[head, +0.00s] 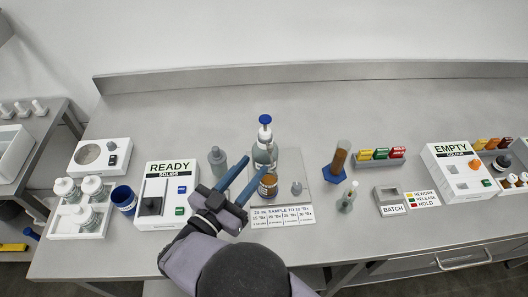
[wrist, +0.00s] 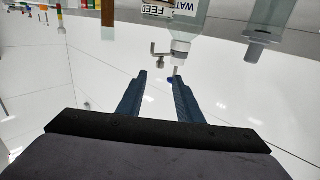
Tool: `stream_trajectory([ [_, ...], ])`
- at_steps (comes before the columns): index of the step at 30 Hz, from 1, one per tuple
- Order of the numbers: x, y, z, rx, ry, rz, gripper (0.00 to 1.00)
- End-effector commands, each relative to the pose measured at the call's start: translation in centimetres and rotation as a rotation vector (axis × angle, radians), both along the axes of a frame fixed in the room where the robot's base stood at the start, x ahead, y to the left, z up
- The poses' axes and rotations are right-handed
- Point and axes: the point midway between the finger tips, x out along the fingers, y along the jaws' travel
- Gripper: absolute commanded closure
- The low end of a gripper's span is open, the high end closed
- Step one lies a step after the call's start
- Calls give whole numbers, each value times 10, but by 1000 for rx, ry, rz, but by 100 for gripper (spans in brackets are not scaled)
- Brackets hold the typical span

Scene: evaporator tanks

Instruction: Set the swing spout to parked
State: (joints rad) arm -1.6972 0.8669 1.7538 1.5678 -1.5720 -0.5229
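The clear bottle (head: 264,154) with a blue cap (head: 265,119) stands at the back of the white board. My gripper (head: 257,162) is open and empty in front of the bottle. In the wrist view the gripper's (wrist: 159,76) right fingertip overlaps the blue cap; contact cannot be told.
A jar of amber liquid (head: 267,188) stands on the board close to my fingers. A grey bottle (head: 217,160) is at left. The READY box (head: 168,208) is further left. An amber cylinder (head: 339,158) on a blue foot is at right. The bench behind is clear.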

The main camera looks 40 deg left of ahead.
Motion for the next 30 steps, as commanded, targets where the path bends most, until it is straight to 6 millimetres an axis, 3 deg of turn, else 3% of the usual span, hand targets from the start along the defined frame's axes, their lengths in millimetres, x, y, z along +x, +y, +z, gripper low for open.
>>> stream_trajectory([
  [15,59,7,1,1,2,-3,67],
  [26,64,8,-1,2,3,0,67],
  [27,64,8,-1,2,3,-1,70],
  [30,64,8,0,2,3,-1,94],
])
